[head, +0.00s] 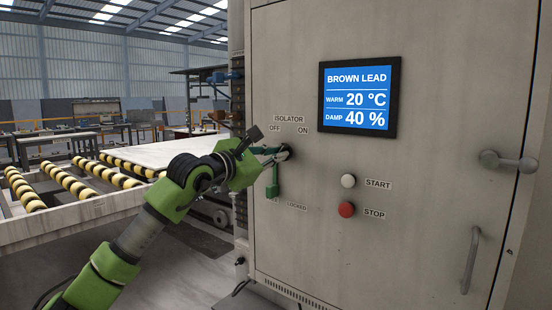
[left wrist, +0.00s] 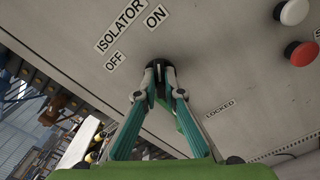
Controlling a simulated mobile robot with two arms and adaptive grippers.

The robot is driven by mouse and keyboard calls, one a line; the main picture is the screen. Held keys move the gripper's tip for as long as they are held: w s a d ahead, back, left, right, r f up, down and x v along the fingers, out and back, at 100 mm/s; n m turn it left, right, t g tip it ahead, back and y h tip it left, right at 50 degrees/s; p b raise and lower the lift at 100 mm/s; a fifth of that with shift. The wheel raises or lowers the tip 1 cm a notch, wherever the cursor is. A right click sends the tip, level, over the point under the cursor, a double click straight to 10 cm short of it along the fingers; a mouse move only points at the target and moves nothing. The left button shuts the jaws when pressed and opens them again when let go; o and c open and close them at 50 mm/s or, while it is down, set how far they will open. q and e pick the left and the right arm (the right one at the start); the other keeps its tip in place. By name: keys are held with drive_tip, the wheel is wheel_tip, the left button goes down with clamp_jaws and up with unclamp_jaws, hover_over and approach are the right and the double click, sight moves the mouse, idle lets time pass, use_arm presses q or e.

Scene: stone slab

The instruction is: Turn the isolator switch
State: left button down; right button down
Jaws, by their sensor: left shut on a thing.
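The isolator switch shows as a small dark knob (head: 287,151) on the grey cabinet front, below the ISOLATOR, OFF and ON labels. My left gripper (head: 281,152) reaches it from the left and is shut on it. In the left wrist view the two fingertips (left wrist: 160,71) close around the dark knob (left wrist: 160,86), hiding most of it, so its exact angle is hard to tell. A green bar (head: 272,181) hangs just below the knob, above the LOCKED label; it shows partly behind a finger in the left wrist view (left wrist: 188,126). My right gripper is not in view.
A white START button (head: 348,181) and red STOP button (head: 346,209) are right of the switch, under a blue display (head: 358,95). Door handles (head: 508,162) are farther right. A roller conveyor (head: 75,184) with a pale slab (head: 165,151) lies left.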

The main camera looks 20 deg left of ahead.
use_arm(q)
drive_tip(key=shift+f+m, duration=0.1)
drive_tip(key=shift+m, duration=0.2)
drive_tip(key=c, duration=2.4)
unclamp_jaws()
drive_tip(key=v, duration=1.2)
